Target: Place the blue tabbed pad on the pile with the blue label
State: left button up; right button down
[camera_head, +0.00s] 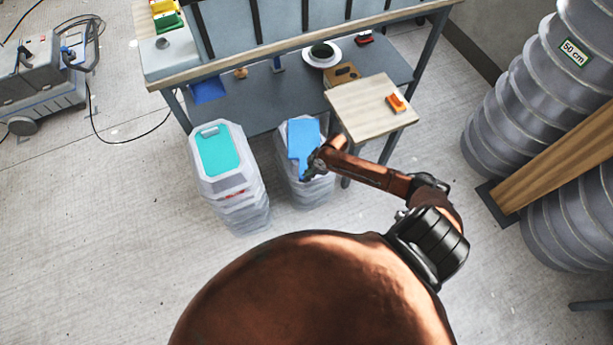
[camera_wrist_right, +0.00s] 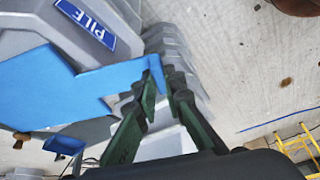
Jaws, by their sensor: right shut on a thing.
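The blue tabbed pad (camera_head: 303,137) is over the top of the right-hand grey pile (camera_head: 291,175) in the head view. In the right wrist view the pad (camera_wrist_right: 60,92) spreads to the left, with its narrow tab running to the fingertips. My right gripper (camera_head: 313,168) is shut on the tab, at the pile's near side; its dark green fingers (camera_wrist_right: 167,88) show in the wrist view. A blue label (camera_wrist_right: 86,24) reading "PILE" is on the grey pile there. I cannot tell whether the pad touches the pile. My left gripper is not in view.
Another grey pile (camera_head: 240,205) with a teal pad (camera_head: 221,150) on top stands to the left. A small wooden table (camera_head: 365,108) with an orange item (camera_head: 396,103) is close on the right. A workbench (camera_head: 300,40) stands behind.

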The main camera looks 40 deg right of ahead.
jog(key=shift+f, duration=0.15)
jog(key=c, duration=2)
grip_release()
jog(key=shift+d+r, duration=0.15)
jog(key=shift+r, duration=0.4)
jog(key=p+v, duration=0.2)
jog(key=v, duration=0.9)
jog(key=shift+s+r+p, duration=0.1)
jog(key=shift+p, duration=0.3)
